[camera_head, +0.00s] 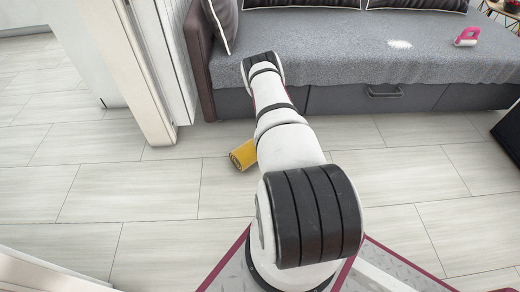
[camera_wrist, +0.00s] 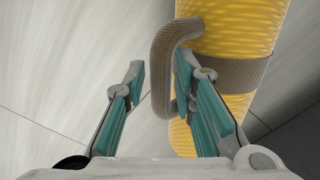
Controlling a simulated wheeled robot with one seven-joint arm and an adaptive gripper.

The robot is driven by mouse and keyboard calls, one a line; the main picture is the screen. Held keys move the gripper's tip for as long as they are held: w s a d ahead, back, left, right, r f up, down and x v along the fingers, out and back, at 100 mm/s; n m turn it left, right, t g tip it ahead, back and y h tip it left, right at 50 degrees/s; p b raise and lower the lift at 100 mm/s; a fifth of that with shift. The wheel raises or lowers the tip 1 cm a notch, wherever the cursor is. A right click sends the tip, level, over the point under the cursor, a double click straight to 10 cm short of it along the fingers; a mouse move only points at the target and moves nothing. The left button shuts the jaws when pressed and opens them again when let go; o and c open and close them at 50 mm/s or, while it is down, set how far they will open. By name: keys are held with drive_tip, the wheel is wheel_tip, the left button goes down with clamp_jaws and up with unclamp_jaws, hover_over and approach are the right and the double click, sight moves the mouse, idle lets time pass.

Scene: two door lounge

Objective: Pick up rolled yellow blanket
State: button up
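The rolled yellow blanket (camera_head: 242,155) lies on the tiled floor in front of the sofa, partly hidden by my arm in the head view. In the wrist view the yellow roll (camera_wrist: 235,40) runs along the right side, with a grey-brown strap (camera_wrist: 238,72) around it and a looped handle (camera_wrist: 160,60). My gripper (camera_wrist: 158,72) is open. The handle shows between the two fingers; the right finger appears between the handle and the roll, the left finger apart from the handle on the outer side. The head view hides my gripper behind the arm.
The grey sofa (camera_head: 340,50) stands behind, with a pink-handled object (camera_head: 466,37) and a white patch (camera_head: 400,44) on its seat. A white door frame (camera_head: 125,60) stands at the left. A dark panel-like object (camera_head: 510,132) is at the right edge. The left floor is clear.

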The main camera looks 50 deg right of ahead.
clamp_jaws()
drive_tip(key=shift+w+r, duration=0.1)
idle(0.3)
